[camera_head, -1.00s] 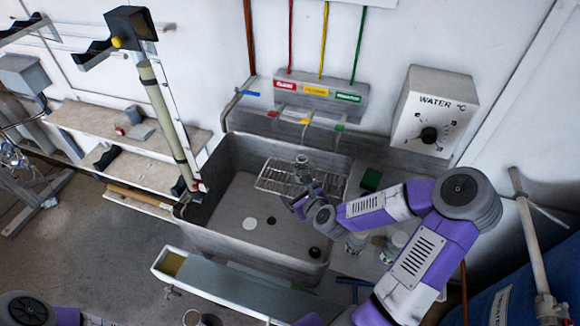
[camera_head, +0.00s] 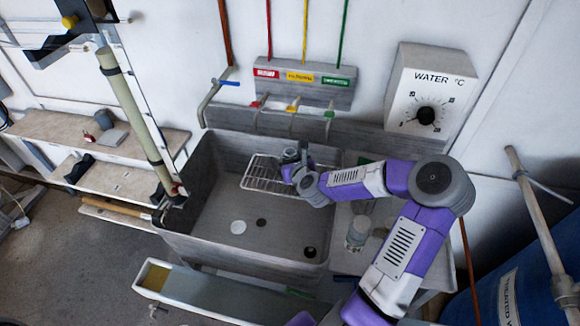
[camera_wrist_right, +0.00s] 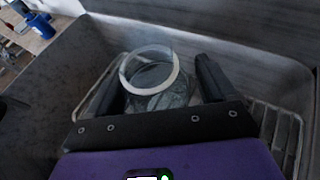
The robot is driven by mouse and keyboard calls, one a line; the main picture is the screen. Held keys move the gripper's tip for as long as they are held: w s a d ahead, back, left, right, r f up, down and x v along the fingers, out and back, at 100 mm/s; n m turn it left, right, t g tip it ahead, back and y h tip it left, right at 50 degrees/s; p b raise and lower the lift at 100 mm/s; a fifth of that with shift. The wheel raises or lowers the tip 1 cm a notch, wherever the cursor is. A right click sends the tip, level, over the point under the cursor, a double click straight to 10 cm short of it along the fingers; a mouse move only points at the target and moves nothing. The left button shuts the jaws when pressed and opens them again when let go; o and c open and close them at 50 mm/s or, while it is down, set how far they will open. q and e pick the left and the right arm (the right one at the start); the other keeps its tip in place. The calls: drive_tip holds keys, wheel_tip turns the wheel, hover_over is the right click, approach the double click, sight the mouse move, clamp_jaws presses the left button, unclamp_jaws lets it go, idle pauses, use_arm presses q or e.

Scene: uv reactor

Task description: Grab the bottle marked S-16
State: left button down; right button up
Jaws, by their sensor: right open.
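A clear glass bottle (camera_wrist_right: 150,78) with a pale round rim stands on a wire rack (camera_head: 259,176) in the sink. No S-16 mark can be read on it. My right gripper (camera_wrist_right: 158,82) is open, with one dark finger on each side of the bottle in the right wrist view. Whether either finger touches the glass is not clear. In the head view my right gripper (camera_head: 294,170) is at the rack's right part and mostly hides the bottle. My left gripper is out of view.
The grey sink (camera_head: 190,215) has walls around the rack. Taps (camera_head: 293,104) hang above its back edge. A glass jar (camera_head: 358,233) stands on the counter right of the sink, partly near my right arm. A water dial box (camera_head: 430,90) is on the wall.

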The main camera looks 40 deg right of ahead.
drive_tip(key=c, duration=1.1)
drive_tip(key=shift+c, duration=0.9)
drive_tip(key=shift+r, duration=0.15)
